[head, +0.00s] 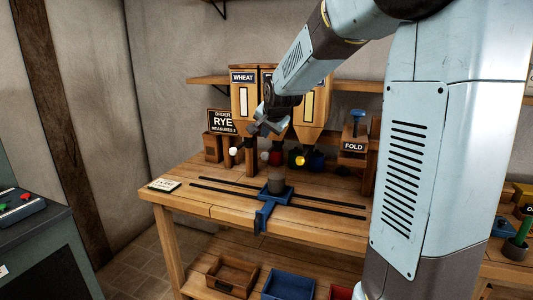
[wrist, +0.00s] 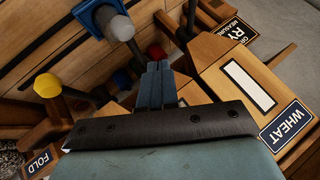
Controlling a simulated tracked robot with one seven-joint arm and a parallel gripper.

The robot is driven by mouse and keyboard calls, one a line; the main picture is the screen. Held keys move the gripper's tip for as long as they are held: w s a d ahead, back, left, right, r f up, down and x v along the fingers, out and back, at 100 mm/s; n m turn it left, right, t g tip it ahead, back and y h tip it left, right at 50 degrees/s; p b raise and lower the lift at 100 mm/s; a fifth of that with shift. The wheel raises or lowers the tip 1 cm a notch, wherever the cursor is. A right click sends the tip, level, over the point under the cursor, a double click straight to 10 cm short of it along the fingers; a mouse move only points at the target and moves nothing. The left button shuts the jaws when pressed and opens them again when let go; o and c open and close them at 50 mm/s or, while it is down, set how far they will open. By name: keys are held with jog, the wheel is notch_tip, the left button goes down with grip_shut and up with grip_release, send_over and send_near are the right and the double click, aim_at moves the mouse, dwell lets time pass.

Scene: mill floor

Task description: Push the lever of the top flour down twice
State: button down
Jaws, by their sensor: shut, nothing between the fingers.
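Flour hoppers stand on the back shelf. The left one is the WHEAT hopper (head: 243,100), also large in the wrist view (wrist: 245,88). My arm covers the other labels in the head view. Below the hoppers are a white knob (head: 233,151), a red knob (head: 275,158) and a yellow knob (head: 300,160). The red knob (wrist: 157,52) appears just beyond my fingertips in the wrist view; I cannot tell if they touch. The yellow knob (wrist: 47,86) is off to the left there. My gripper (head: 262,127) is shut and empty in front of the hoppers.
An order sign (head: 223,121) reads RYE, measures 2. A grey cup (head: 276,186) sits on a blue carriage (head: 268,205) by dark rails on the bench. A FOLD box (head: 353,146) with a blue-topped lever stands right. Crates (head: 232,275) are below.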

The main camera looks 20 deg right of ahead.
jog(key=shift+r, duration=1)
jog(key=s+f+n+g, duration=0.1)
jog(key=s+n, duration=0.3)
jog(key=s, duration=1.4)
jog(key=s+f+n+g, duration=0.2)
jog(key=s+n, duration=0.3)
jog(key=s, duration=1.3)
jog(key=shift+d+g, duration=0.15)
jog(key=shift+g, duration=0.15)
